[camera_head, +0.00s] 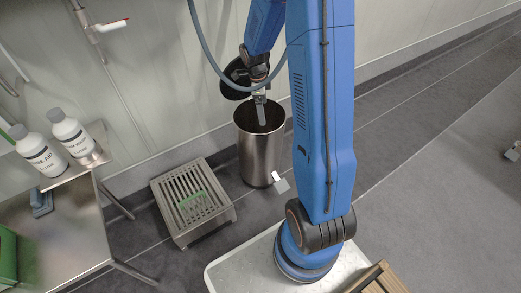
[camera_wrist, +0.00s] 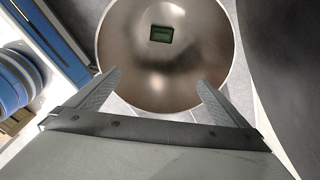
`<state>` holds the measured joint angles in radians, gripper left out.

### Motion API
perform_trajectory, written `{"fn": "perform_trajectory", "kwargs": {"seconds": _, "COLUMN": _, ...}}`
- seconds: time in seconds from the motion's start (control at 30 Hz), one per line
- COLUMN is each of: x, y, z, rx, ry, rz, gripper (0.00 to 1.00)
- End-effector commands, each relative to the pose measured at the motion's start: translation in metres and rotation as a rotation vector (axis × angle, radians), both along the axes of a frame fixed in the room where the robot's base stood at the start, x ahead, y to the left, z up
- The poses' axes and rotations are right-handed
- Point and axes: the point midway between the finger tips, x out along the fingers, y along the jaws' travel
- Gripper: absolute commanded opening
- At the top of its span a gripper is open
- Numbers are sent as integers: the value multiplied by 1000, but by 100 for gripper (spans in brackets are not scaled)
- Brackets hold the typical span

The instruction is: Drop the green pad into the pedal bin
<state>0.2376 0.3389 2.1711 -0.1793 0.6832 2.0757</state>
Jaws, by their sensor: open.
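The pedal bin (camera_head: 259,160) is a tall brushed-metal cylinder on the floor by the wall. Its dark lid (camera_head: 234,80) stands open, tilted back toward the wall. My gripper (camera_head: 261,112) points down at the bin's mouth. In the wrist view my gripper (camera_wrist: 159,82) has its two fingers spread, with nothing between them. Beyond the fingertips the bin's round metal interior (camera_wrist: 150,75) shows. A dark green pad (camera_wrist: 161,34) lies inside on the bottom, apart from the fingers.
A slatted metal step (camera_head: 168,200) with a green item (camera_head: 193,199) on it stands left of the bin. The grey floor at right is mostly clear.

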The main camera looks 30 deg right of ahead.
Motion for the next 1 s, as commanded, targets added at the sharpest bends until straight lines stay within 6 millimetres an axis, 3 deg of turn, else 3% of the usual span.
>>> {"fn": "perform_trajectory", "kwargs": {"seconds": 0.6, "x": 9, "y": 12, "z": 121, "rx": 0, "ry": -4, "rz": 0, "gripper": 99}}
{"fn": "perform_trajectory", "kwargs": {"seconds": 0.8, "x": 10, "y": 15, "z": 146, "rx": 0, "ry": -2, "rz": 1, "gripper": 99}}
{"fn": "perform_trajectory", "kwargs": {"seconds": 1.0, "x": 11, "y": 16, "z": 156, "rx": 0, "ry": -1, "rz": 1, "gripper": 99}}
